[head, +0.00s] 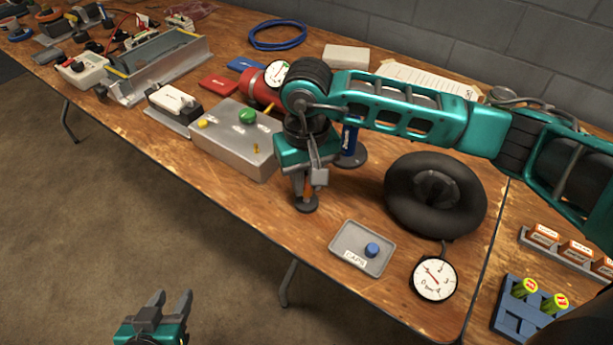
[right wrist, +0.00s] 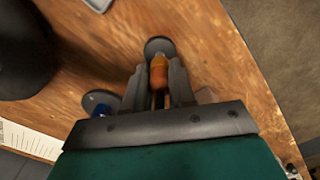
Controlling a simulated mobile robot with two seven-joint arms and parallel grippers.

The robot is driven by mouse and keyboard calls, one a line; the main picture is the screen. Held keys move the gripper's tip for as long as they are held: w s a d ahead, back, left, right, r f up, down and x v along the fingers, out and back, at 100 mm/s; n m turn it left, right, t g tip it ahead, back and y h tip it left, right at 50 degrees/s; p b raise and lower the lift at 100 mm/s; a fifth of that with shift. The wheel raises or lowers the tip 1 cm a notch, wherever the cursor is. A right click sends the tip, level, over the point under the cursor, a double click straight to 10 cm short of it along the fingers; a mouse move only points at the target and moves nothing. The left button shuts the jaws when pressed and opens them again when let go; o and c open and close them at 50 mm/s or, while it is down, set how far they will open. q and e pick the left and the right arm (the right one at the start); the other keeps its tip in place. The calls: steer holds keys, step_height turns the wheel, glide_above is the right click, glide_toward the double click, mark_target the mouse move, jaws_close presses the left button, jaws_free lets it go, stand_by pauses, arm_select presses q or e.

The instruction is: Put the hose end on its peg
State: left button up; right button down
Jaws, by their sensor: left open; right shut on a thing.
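My right gripper (head: 307,190) points down over the table's front edge area and is shut on an orange piece with a paler tip, seen between the fingers in the right wrist view (right wrist: 159,72); it appears to be the hose end. A dark round base (head: 306,204) lies just under the fingertips, and it also shows beyond the orange piece in the right wrist view (right wrist: 158,46). The fingers hide any peg on it, and I cannot tell whether the piece touches it. My left gripper (head: 174,303) is open and empty, low over the floor.
A grey box (head: 232,150) with a green knob stands left of my right gripper. A blue item (head: 349,141) on a round base is behind it.

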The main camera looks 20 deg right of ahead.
mark_target(306, 174)
arm_select(q)
steer(key=shift+f+b, duration=1.1)
steer(key=shift+f, duration=0.15)
arm_select(e)
steer(key=shift+f, duration=1.25)
steer(key=c, duration=0.9)
jaws_free()
steer(key=shift+o, duration=0.2)
steer(key=shift+r, duration=0.4)
step_height(306, 174, up, 12)
steer(key=shift+f+p, duration=0.2)
steer(key=shift+p, duration=0.4)
steer(key=shift+r, duration=0.3)
arm_select(q)
steer(key=shift+w+d+r, duration=0.1)
steer(key=shift+d+r, duration=0.1)
steer(key=shift+r, duration=0.4)
steer(key=shift+w+d+r, duration=0.1)
steer(key=shift+d+r, duration=0.05)
steer(key=shift+r, duration=0.4)
steer(key=shift+s+f, duration=0.1)
steer(key=shift+s, duration=0.1)
